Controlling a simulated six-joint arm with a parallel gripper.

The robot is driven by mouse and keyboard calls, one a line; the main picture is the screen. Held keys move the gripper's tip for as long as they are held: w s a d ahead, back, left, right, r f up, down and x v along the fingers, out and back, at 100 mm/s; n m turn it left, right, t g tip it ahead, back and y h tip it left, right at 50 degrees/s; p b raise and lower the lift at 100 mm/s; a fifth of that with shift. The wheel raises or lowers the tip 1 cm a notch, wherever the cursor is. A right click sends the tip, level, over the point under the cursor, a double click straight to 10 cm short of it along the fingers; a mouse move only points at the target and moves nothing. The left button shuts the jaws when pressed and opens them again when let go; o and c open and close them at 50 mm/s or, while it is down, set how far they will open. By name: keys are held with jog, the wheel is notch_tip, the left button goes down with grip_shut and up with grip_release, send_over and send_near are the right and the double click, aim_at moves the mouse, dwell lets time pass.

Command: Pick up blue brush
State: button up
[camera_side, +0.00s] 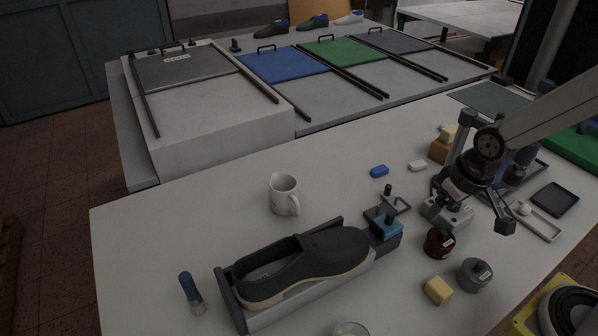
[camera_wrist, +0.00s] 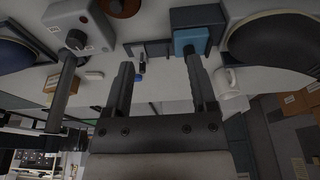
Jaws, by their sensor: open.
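My gripper (camera_side: 470,208) is at the right side of the table, far from the brush, above the area near a grey box with a knob. In the wrist view my gripper (camera_wrist: 160,65) has its two fingers apart with nothing held between them.
A dark shoe (camera_side: 305,262) sits in a holder between the brush and my gripper. A white mug (camera_side: 283,195) stands behind it. A brown jar (camera_side: 438,242), grey jar (camera_side: 474,275) and yellow block (camera_side: 438,290) are at the right. The table left of the mug is clear.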

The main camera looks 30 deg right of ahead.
jog(key=shift+w+v, duration=0.5)
jog(key=shift+v, duration=1.75)
jog(key=w+a+n+g+y, duration=0.25)
jog(key=w+a+n, duration=0.35)
jog(key=w+a, duration=0.35)
jog(key=n+g+y, duration=0.5)
jog(key=n+y, duration=0.5)
jog(key=n, duration=0.6)
send_near(184, 277)
notch_tip(184, 277, up, 7)
jog(key=a, duration=0.2)
notch_tip(184, 277, down, 9)
jog(key=s+a, duration=0.1)
jog(key=a, duration=0.1)
jog(key=shift+s+f+n, duration=0.2)
jog(key=shift+f+n, duration=0.05)
jog(key=shift+n, duration=0.05)
jog(key=shift+a+g, duration=0.2)
jog(key=shift+g, duration=0.05)
jog(key=shift+x, duration=2.5)
jog(key=shift+f, duration=0.1)
